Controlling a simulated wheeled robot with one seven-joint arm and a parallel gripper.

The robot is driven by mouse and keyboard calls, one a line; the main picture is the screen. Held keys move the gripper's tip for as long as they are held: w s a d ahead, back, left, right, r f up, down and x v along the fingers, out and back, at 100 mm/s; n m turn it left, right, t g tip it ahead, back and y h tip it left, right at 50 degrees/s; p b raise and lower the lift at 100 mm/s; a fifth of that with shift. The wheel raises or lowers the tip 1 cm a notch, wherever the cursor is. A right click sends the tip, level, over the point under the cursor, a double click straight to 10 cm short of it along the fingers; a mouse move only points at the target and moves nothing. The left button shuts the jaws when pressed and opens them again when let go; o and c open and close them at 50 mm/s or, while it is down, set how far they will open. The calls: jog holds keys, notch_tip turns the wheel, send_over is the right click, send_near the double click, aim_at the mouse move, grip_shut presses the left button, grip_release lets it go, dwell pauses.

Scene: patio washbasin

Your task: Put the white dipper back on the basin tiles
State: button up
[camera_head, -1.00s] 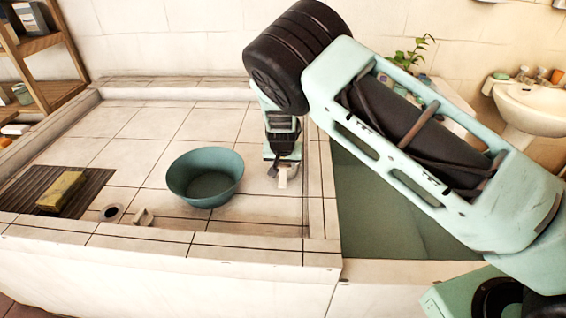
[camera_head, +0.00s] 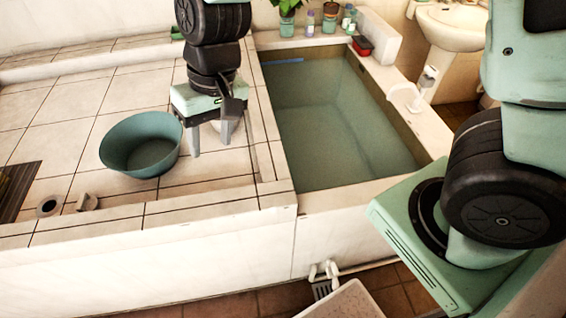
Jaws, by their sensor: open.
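My gripper (camera_head: 210,138) points down over the basin tiles (camera_head: 90,205), just right of the teal bowl. Its jaws are open, with one pale finger showing clearly at the left. A small white rounded thing (camera_head: 228,129), likely the white dipper, shows beside and partly behind the fingers. It appears to be at the level of the tiles. The gripper hides part of it, so I cannot tell its handle or whether a finger touches it.
The teal bowl (camera_head: 141,146) stands on the tiles. A drain hole (camera_head: 48,206) and a small pale block (camera_head: 87,202) lie near the front ledge. Right of the tiles is a water-filled tub (camera_head: 335,130).

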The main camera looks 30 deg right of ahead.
jog(key=s+d+r+n+h, duration=0.1)
jog(key=s+d+r+n, duration=0.1)
jog(key=s, duration=0.5)
jog(key=s+d+r+n+h, duration=0.1)
jog(key=s+d+r+n, duration=0.1)
jog(key=s, duration=0.6)
jog(key=shift+s+d+r+n, duration=0.25)
jog(key=shift+d+r+n, duration=0.15)
jog(key=shift+d+n, duration=0.45)
jog(key=shift+c, duration=1.2)
jog(key=shift+a, duration=0.1)
